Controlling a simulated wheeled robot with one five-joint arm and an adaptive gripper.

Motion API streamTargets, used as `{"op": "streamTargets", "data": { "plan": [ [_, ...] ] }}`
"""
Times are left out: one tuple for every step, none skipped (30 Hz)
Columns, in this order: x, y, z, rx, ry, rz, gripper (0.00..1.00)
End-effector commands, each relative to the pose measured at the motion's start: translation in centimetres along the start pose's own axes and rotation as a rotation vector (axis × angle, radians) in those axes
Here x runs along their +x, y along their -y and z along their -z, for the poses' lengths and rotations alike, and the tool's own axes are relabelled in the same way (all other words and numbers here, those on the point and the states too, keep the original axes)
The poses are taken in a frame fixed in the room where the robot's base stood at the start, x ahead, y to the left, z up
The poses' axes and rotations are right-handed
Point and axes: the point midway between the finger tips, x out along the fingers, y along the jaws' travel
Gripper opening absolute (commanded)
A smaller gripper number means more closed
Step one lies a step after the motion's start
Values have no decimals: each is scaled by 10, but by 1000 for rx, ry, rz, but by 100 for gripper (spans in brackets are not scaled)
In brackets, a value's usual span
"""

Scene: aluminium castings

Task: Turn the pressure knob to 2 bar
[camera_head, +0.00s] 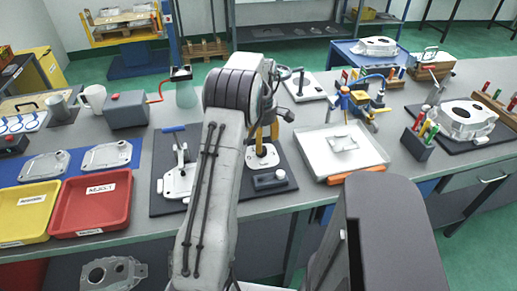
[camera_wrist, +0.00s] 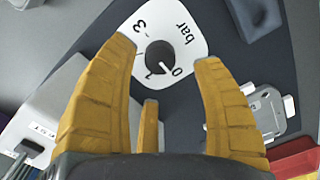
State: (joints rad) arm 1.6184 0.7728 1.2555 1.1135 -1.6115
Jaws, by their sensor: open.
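The pressure knob (camera_wrist: 160,57) is a dark round knob on a white dial plate (camera_wrist: 183,18). The plate is marked "bar", with 3 and 0 readable; the knob's exact setting is too small to tell. The plate also shows on the bench in the head view (camera_head: 264,161), partly behind the fingers. My gripper (camera_wrist: 165,54) has yellow fingers, open and empty, with the knob in view between the two long fingertips. In the head view my gripper (camera_head: 263,142) points down over the plate. I cannot tell whether any finger touches the knob.
A dark grey block (camera_head: 269,180) lies near the plate. A clamp fixture (camera_head: 179,176) stands to its left. A white tray (camera_head: 315,164) with a casting is to its right. Red (camera_head: 92,222) and yellow (camera_head: 22,230) trays sit at the left front.

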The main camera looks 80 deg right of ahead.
Motion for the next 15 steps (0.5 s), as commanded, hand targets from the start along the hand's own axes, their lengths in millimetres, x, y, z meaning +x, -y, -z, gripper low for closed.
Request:
{"op": "streamTargets", "data": {
  "plan": [
    [8,1,0,0,0,4,61],
    [12,1,0,0,0,3,61],
    [16,1,0,0,0,4,61],
    [20,1,0,0,0,3,61],
    [23,1,1,0,0,2,61],
    [26,1,1,0,0,3,61],
    [29,0,1,0,0,2,61],
    [32,0,1,0,0,2,61],
    [35,1,1,1,0,3,61],
    [37,1,1,1,0,3,61],
    [39,0,1,1,0,2,61],
    [40,0,1,1,0,1,61],
    [42,0,1,1,0,0,61],
    [42,0,1,1,0,0,61],
    [43,0,1,1,0,0,61]
  ]
}}
